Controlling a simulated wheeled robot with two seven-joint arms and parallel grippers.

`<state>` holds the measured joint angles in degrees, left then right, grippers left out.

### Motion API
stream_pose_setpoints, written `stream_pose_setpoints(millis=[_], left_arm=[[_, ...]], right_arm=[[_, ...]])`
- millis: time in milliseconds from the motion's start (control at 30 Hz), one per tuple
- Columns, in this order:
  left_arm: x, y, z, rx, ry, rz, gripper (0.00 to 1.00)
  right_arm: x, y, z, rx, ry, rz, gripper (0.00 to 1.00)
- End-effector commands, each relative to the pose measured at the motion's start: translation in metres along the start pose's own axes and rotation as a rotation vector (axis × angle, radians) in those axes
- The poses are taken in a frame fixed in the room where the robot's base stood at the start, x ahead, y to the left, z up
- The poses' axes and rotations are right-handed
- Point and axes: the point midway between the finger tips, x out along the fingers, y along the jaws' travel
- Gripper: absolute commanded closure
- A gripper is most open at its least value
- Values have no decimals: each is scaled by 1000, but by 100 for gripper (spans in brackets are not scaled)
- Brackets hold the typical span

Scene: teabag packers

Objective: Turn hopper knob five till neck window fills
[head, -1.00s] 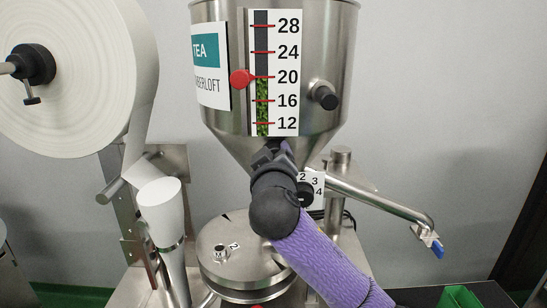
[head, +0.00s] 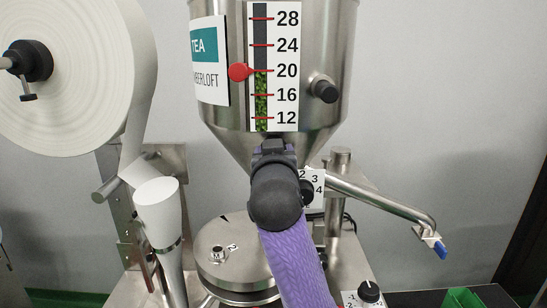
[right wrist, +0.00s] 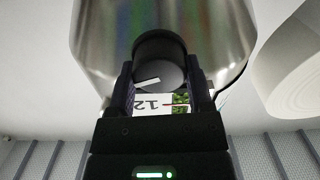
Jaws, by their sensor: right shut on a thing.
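The steel hopper (head: 215,115) stands in the middle of the head view. Its sight strip (head: 261,95) shows green tea up to about the 20 mark, beside a red marker (head: 239,72). My right gripper (head: 274,146) is at the hopper's lower cone. In the right wrist view its fingers (right wrist: 160,85) are shut on a black knob (right wrist: 158,72) with a white pointer line. My arm hides the hopper neck, so I cannot see the neck window. A card numbered 2, 3, 4 (head: 316,180) shows beside my arm. My left gripper is not in view.
A large paper roll (head: 95,75) and a white paper cone (head: 158,205) are at the left. A round steel lid (head: 225,250) lies below the hopper. A steel pipe (head: 385,200) with a blue tip runs right. Another dial (head: 369,292) shows at the bottom.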

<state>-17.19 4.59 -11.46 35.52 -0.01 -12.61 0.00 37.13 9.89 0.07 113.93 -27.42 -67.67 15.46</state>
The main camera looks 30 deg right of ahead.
Motion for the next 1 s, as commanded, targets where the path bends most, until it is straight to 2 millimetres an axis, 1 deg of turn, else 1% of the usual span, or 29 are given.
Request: stream_pose_setpoints(millis=[200, 400, 667, 1000], left_arm=[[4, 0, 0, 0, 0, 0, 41], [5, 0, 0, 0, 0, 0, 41], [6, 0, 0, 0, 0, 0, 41], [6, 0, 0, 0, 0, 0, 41]], right_arm=[[0, 0, 0, 161, 1, -1, 94], [0, 1, 0, 261, 2, 0, 94], [0, 2, -1, 327, 2, 0, 94], [0, 2, -1, 340, 3, 0, 94]])
